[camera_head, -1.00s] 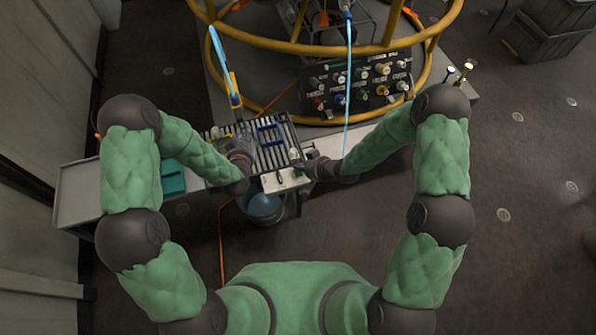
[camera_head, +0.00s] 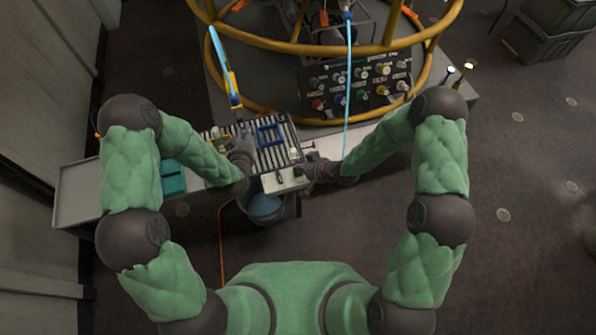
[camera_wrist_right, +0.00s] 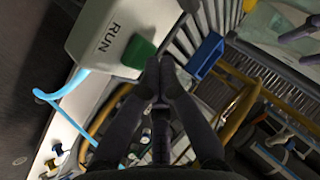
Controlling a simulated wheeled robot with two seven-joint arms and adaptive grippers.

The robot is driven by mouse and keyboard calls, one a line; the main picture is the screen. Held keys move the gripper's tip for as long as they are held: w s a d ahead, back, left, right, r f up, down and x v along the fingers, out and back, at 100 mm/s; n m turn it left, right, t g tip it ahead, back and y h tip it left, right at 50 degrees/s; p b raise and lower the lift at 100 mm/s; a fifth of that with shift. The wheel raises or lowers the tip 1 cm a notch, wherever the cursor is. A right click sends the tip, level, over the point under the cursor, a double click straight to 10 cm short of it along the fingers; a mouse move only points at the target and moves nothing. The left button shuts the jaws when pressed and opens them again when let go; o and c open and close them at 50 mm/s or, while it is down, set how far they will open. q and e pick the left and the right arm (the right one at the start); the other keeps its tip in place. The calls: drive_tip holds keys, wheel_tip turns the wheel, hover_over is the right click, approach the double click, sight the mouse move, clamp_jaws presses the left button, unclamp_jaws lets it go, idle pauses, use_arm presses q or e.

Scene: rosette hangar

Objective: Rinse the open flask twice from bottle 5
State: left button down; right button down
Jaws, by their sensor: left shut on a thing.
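My left gripper (camera_head: 243,146) is over the left part of the slatted rack (camera_head: 283,157) in the head view. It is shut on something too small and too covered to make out. My right gripper (camera_head: 303,169) is at the right front of the rack, beside a pale box. In the right wrist view its fingers (camera_wrist_right: 160,66) are together with nothing visible between them. Their tips are close to a green button (camera_wrist_right: 138,51) on the pale box marked RUN (camera_wrist_right: 105,36); I cannot tell if they touch. I cannot pick out the flask or bottle 5.
A blue handle-like frame (camera_head: 270,133) stands on the rack. A teal bin (camera_head: 172,178) is on the bench at left, and a blue bucket (camera_head: 264,206) is below the front edge. A black valve panel (camera_head: 360,82) and yellow rails (camera_head: 300,48) stand behind.

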drive_tip(key=shift+f, duration=0.45)
idle(1.4)
drive_tip(key=shift+r, duration=0.85)
drive_tip(key=shift+r, duration=0.1)
drive_tip(key=shift+r, duration=2.4)
wheel_tip(320, 180, up, 6)
use_arm(q)
drive_tip(key=s+d, duration=0.2)
drive_tip(key=s, duration=0.6)
drive_tip(key=shift+s+d, duration=0.25)
drive_tip(key=shift+s, duration=0.05)
use_arm(e)
drive_tip(key=shift+f, duration=0.1)
